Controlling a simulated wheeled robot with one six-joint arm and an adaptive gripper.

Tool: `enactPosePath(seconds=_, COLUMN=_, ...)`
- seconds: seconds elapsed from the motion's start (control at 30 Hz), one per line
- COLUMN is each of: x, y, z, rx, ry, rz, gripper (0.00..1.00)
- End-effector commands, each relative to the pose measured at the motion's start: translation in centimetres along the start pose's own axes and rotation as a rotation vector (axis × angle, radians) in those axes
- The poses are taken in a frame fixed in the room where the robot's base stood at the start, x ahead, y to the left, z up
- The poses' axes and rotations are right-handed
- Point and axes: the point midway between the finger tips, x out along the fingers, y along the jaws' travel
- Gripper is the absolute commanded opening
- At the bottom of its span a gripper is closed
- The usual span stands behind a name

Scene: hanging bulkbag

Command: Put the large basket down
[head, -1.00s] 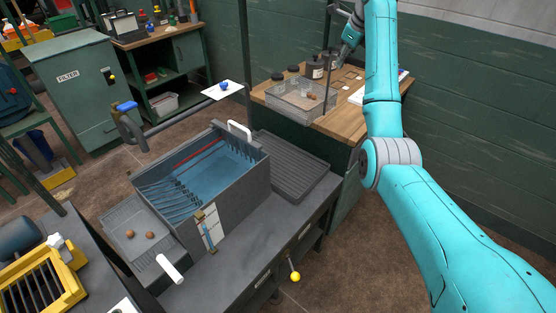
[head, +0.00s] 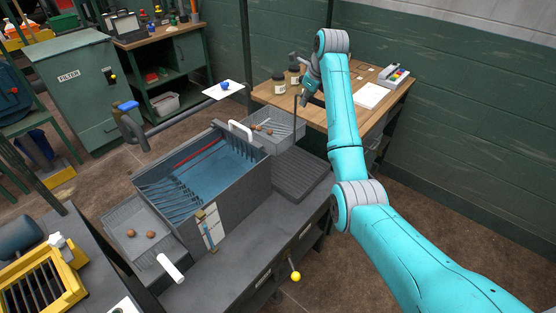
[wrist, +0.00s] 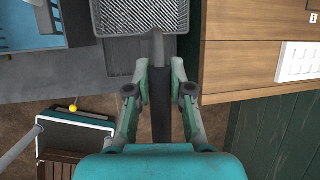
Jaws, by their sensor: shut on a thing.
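The large basket (head: 284,128) is a grey mesh basket with small brown round pieces in it. It hangs by an upright rod behind the tank and left of the wooden bench. My gripper (head: 304,98) is above its right side. In the wrist view, my gripper (wrist: 160,88) is shut on the basket's dark handle (wrist: 160,115), and part of the basket's mesh (wrist: 140,20) shows at the top edge. The base of the basket is partly hidden behind the tank, so I cannot tell whether it touches anything.
An open tank (head: 215,178) with blue inside stands on the dark bench (head: 235,235). A ribbed grey drainboard (head: 302,172) lies right of it, bare. The wooden bench (head: 345,105) holds jars and a white pad.

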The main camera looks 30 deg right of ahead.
Motion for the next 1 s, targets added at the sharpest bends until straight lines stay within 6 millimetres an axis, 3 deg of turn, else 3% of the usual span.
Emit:
enactPosePath(seconds=0.27, x=2.7, y=0.6, z=-1.2, rx=0.000, ry=-0.001, rz=-0.001, gripper=0.00)
enactPosePath(seconds=0.5, x=6.1, y=1.4, z=-2.6, rx=-0.001, ry=-0.001, rz=-0.001, gripper=0.00)
enactPosePath(seconds=1.0, x=10.0, y=2.2, z=-4.2, rx=-0.001, ry=-0.003, rz=-0.003, gripper=0.00)
